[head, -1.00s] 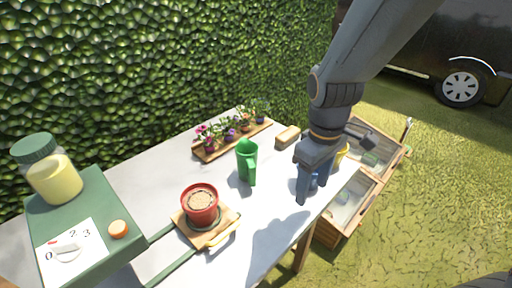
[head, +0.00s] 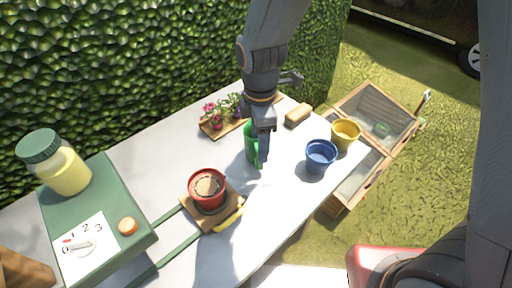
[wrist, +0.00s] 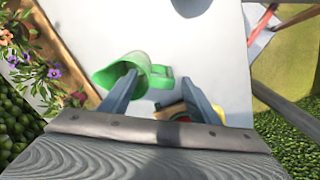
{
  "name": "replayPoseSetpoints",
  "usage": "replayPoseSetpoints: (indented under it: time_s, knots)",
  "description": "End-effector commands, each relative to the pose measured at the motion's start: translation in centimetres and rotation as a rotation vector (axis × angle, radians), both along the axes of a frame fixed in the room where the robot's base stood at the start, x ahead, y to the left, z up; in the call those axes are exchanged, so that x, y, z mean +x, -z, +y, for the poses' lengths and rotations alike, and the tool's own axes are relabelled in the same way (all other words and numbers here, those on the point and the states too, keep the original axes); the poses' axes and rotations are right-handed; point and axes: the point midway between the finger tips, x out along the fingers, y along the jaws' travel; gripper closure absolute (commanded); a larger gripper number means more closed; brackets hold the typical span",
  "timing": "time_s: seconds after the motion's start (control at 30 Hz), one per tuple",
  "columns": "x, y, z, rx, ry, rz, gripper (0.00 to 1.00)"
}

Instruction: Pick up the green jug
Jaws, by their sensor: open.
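The green jug (head: 250,146) stands on the pale table, partly hidden behind my gripper in the head view. In the wrist view the green jug (wrist: 128,72) lies at and beyond my left finger, with its open mouth to the left and its handle to the right. My gripper (head: 262,158) is over the jug's near side in the head view. Its two fingers (wrist: 160,85) are apart in the wrist view, with the jug's handle side showing between them. I cannot tell whether a finger touches the jug.
A red pot (head: 207,188) sits on a wooden board left of the jug. Flowers on a wooden tray (head: 217,130) stand behind. A blue pot (head: 320,156), a yellow pot (head: 345,134) and a brush-like block (head: 298,115) are to the right. A green seeder box (head: 95,215) is at left.

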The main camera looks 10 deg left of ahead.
Motion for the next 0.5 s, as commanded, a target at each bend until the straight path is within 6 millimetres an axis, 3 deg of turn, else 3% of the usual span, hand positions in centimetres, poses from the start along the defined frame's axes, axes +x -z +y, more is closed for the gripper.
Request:
replayPoseSetpoints:
  time_s: [0.5]
  knots:
    - [-0.4,4.9,0.2,0.000,-0.001,0.001,0.44]
